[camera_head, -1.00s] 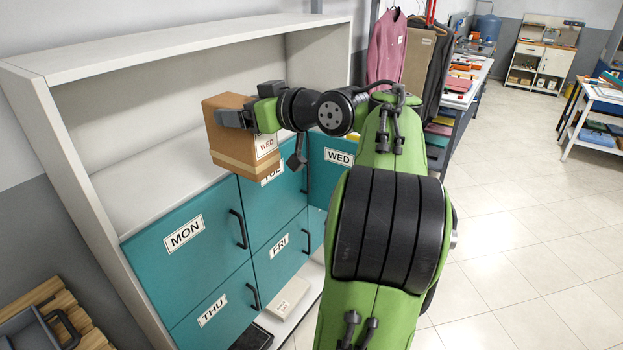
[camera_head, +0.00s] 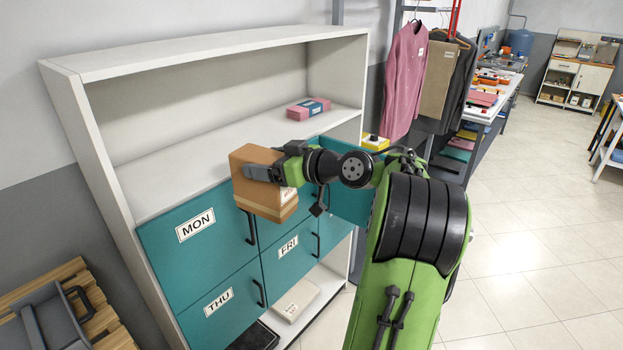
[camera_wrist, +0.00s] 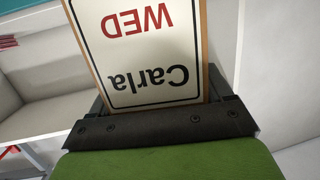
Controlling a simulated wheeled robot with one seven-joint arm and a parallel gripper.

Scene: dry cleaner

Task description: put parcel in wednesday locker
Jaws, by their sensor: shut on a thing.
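The parcel (camera_head: 262,205) is a brown box with a lighter band. My gripper (camera_head: 268,172) is shut on it and holds it in the air before the upper middle locker door, whose label it hides. In the wrist view, the parcel's white label (camera_wrist: 140,50) reads "Carla WED", upside down, between the fingers (camera_wrist: 158,105). A teal door panel (camera_head: 350,203) at the upper right juts past the cabinet's right side and looks swung open. My arm covers part of it, and its WED label is hidden. The inside of that locker cannot be seen.
The MON door (camera_head: 185,245), THU door (camera_head: 222,300) and FRI door (camera_head: 290,250) look shut. A pink and blue package (camera_head: 308,108) lies on the shelf above. Clothes (camera_head: 405,80) hang at the right. A wooden pallet (camera_head: 100,325) stands at lower left. Floor at right is clear.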

